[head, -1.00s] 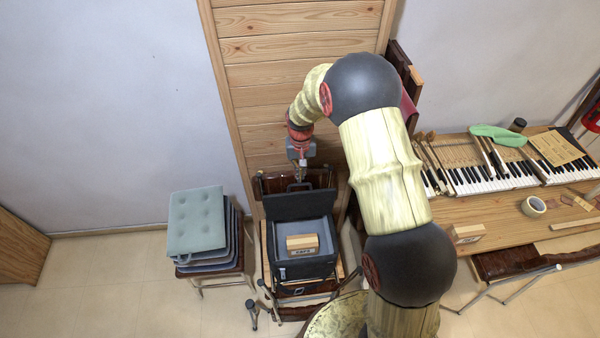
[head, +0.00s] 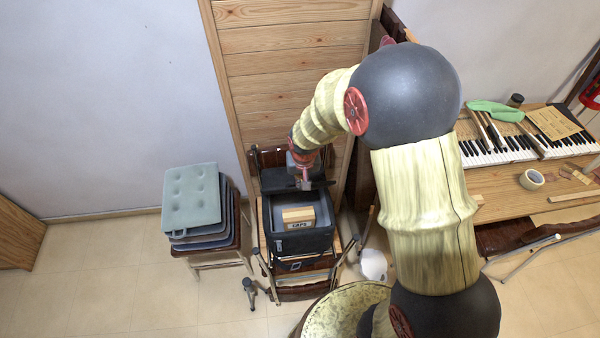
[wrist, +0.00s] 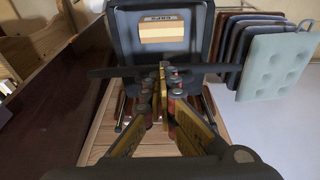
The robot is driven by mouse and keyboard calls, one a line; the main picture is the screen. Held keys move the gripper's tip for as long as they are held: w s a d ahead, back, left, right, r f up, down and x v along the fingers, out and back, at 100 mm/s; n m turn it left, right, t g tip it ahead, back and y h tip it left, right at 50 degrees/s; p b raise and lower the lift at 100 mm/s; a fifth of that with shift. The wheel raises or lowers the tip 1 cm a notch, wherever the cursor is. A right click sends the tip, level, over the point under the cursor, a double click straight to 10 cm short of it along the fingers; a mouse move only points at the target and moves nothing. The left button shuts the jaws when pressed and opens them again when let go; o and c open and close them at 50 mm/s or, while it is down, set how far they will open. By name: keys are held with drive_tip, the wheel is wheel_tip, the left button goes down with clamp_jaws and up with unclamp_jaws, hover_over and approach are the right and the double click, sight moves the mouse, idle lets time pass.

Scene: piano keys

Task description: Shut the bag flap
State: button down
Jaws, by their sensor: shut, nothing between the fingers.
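The dark bag (head: 300,243) stands open on a chair, with a pale wooden block (head: 298,216) inside. The bag also shows in the wrist view (wrist: 205,40), with its opening facing me. Its dark flap (head: 275,181) is raised at the back edge of the opening. In the wrist view the flap (wrist: 110,72) looks like a thin dark bar, nearly edge-on. My gripper (wrist: 162,70) is shut and empty, its fingertips overlapping the middle of that bar; I cannot tell if they touch. In the head view my gripper (head: 305,182) is at the flap, partly hiding it.
A stack of cushions (head: 192,200) on a stool stands left of the chair. A wooden panel (head: 290,60) rises behind it. A table with piano keys (head: 500,152) is at the right. A round patterned surface (head: 345,312) lies in front, beneath my arm.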

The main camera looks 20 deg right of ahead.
drive_tip(key=s+a+f+b, duration=0.1)
drive_tip(key=s+f+b, duration=0.5)
drive_tip(key=f+b, duration=0.4)
drive_tip(key=s+a+f+t+b, duration=0.1)
drive_tip(key=s+f+b, duration=0.6)
drive_tip(key=f+b, duration=0.3)
drive_tip(key=shift+s+a+f+t+b, duration=0.2)
drive_tip(key=shift+f+t+b, duration=0.1)
drive_tip(key=shift+b, duration=1.85)
